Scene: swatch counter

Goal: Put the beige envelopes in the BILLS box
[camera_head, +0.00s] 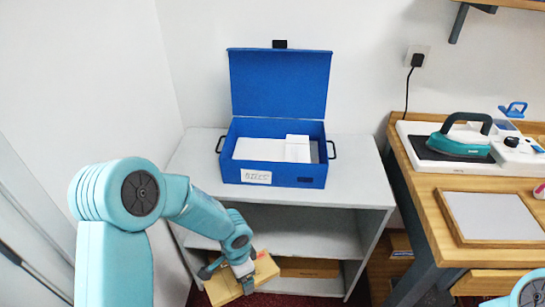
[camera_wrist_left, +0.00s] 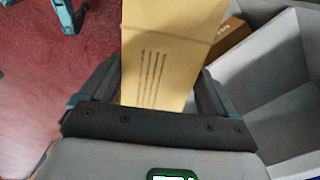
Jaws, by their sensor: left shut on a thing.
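A beige envelope (camera_head: 225,288) is in my left gripper (camera_head: 246,281), low in front of the grey shelf unit. In the left wrist view the envelope (camera_wrist_left: 165,50) lies between the two dark fingers, with several dark printed lines across it. The gripper (camera_wrist_left: 155,95) is shut on it. The blue box (camera_head: 270,185) stands on top of the shelf unit with its lid raised against the wall. A white label with writing too small to read is on its front. White papers or envelopes (camera_head: 262,149) lie inside it. My right gripper is out of view.
The grey shelf unit (camera_head: 360,180) has open shelves below the box. A brown box (camera_head: 308,267) lies on its lower shelf. A wooden bench (camera_head: 450,250) on the right holds a teal iron (camera_head: 462,138) and a framed grey board (camera_head: 492,216).

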